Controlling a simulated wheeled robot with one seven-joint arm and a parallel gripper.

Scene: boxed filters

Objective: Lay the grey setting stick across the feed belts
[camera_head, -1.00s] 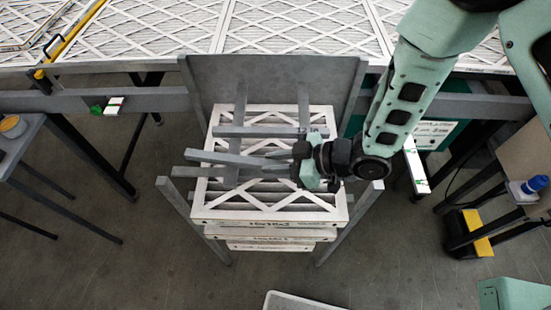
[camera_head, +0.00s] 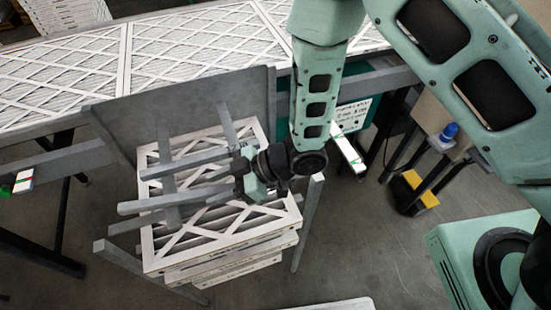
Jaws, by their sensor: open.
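Several grey bars lie over the stack of boxed filters. The nearest thick one, which looks like the grey setting stick (camera_head: 170,201), reaches left from my gripper (camera_head: 242,182). It passes above the left of two narrow grey strips, which look like the feed belts (camera_head: 164,150) (camera_head: 227,124). The stick's right end is hidden at my gripper. I cannot tell whether it rests on the belts or touches the jaws. My gripper is open, low over the right part of the stack. Another grey bar (camera_head: 185,163) lies across farther back.
White-framed filters (camera_head: 225,240) are stacked in a grey stand with a back panel (camera_head: 190,105) and upright posts (camera_head: 306,225). A long table of filters (camera_head: 70,75) runs behind. A side stand with a blue-capped item (camera_head: 449,131) is at right. Open floor lies in front.

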